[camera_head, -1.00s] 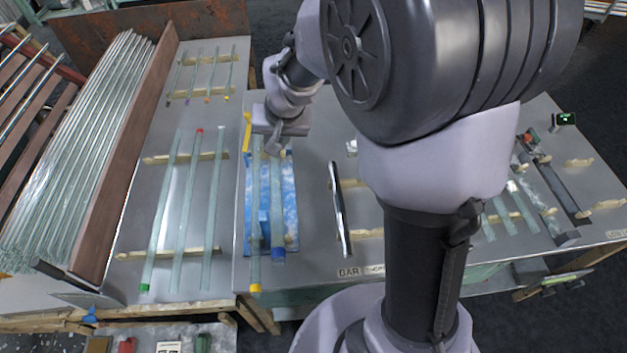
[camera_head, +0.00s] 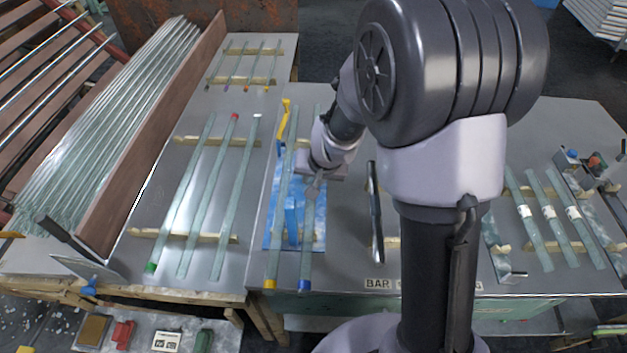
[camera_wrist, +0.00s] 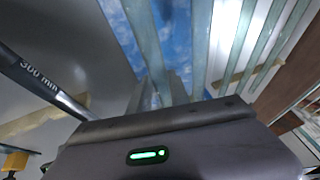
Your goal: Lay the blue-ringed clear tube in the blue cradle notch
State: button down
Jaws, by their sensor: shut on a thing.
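The blue-ringed clear tube (camera_head: 308,248) runs front to back, its blue end toward the front edge of the table. My gripper (camera_head: 314,188) is shut on it near its middle, above a mottled blue-white panel. In the wrist view the tube (camera_wrist: 145,45) extends up from between my fingers (camera_wrist: 160,92). I cannot tell the tube's height above the panel.
The yellow-ended tube (camera_head: 279,205) lies close on the left. A dark bar (camera_head: 376,212), marked 300 mm in the wrist view (camera_wrist: 45,85), lies on the right. Several tubes rest on wooden racks (camera_head: 180,235) at left. White-labelled tubes (camera_head: 549,213) lie at far right.

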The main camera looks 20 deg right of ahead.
jog(key=shift+f+b, duration=0.45)
jog(key=shift+b, duration=0.1)
jog(key=c, duration=1.2)
grip_release()
jog(key=s+a+r+p, duration=0.1)
jog(key=s+r+p, duration=0.1)
jog(key=s+r, duration=0.4)
jog(key=s+r+y+p, duration=0.1)
jog(key=s+r+p, duration=0.2)
jog(key=r, duration=0.6)
jog(key=s+a+r+p, duration=0.1)
jog(key=s+r+p, duration=0.1)
jog(key=s+r, duration=0.4)
jog(key=s+a+r, duration=0.2)
jog(key=s+r, duration=0.3)
jog(key=s, duration=0.5)
jog(key=shift+s+r+t, duration=0.15)
jog(key=shift+r+t, duration=0.25)
